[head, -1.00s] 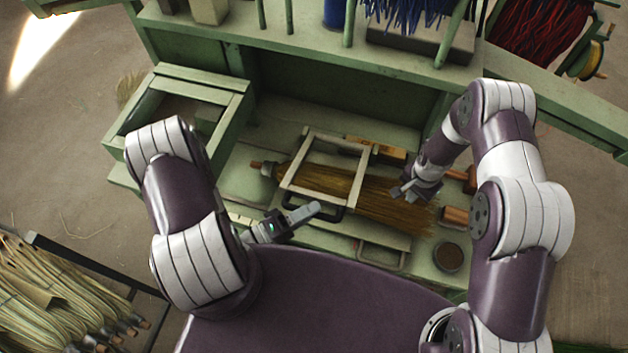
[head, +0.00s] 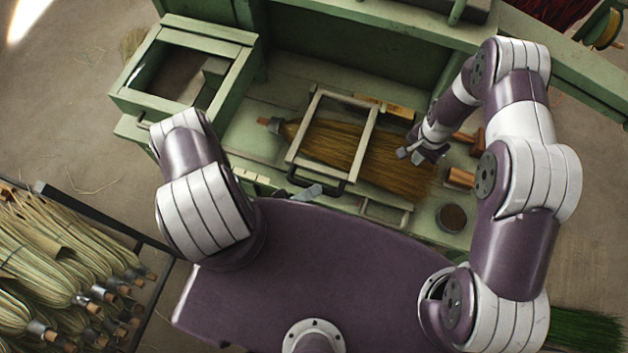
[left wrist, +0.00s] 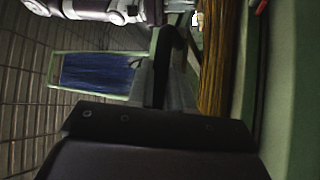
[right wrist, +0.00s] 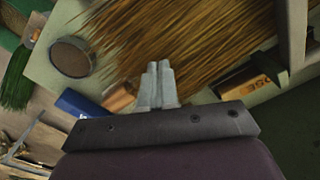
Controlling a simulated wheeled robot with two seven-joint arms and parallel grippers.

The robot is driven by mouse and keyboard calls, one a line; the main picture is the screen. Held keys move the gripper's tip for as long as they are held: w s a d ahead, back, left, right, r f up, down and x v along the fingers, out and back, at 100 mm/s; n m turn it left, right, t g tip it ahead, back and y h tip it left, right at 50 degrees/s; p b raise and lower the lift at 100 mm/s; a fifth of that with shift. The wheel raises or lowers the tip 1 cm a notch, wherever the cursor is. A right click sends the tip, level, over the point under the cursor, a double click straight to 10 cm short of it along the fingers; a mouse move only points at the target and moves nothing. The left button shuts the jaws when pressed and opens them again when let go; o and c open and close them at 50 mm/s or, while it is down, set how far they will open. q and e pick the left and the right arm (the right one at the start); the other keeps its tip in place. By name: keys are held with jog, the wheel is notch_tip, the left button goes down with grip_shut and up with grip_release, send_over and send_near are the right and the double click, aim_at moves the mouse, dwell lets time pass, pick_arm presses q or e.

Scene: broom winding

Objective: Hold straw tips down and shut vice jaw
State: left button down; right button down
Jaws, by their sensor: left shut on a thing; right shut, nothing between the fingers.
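The broom's brown straw (head: 395,172) lies flat on the green bench, its bound neck (head: 275,126) at the left and its tips fanned to the right. A pale rectangular vice jaw (head: 371,140) spans the straw, with a black handle (head: 326,187) on its near side. My left gripper (head: 312,191) is shut on this handle; the black bar (left wrist: 168,55) shows at its fingers in the left wrist view. My right gripper (head: 415,155) is shut and empty, at the straw near the tips. In the right wrist view its closed fingers (right wrist: 157,84) overlap the straw's edge; contact is unclear.
A round dark tin (head: 452,217) and wooden-handled pieces (head: 461,178) lie right of the straw. A green open box (head: 180,75) stands at the left. Straw bundles (head: 60,265) fill a rack at lower left. The bench back wall rises behind.

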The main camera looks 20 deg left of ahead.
pick_arm(q)
jog(key=shift+w+a, duration=0.25)
jog(key=shift+w, duration=0.05)
jog(key=shift+a, duration=0.1)
jog(key=c, duration=1.1)
grip_release()
jog(key=shift+w, duration=0.15)
jog(key=shift+w+f, duration=0.1)
jog(key=shift+w, duration=0.4)
jog(key=shift+s+d, duration=0.2)
jog(key=shift+s, duration=0.15)
jog(key=shift+a, duration=0.1)
jog(key=shift+a, duration=0.25)
jog(key=v, duration=1.1)
jog(key=shift+s+f, duration=0.1)
jog(key=shift+s, duration=0.3)
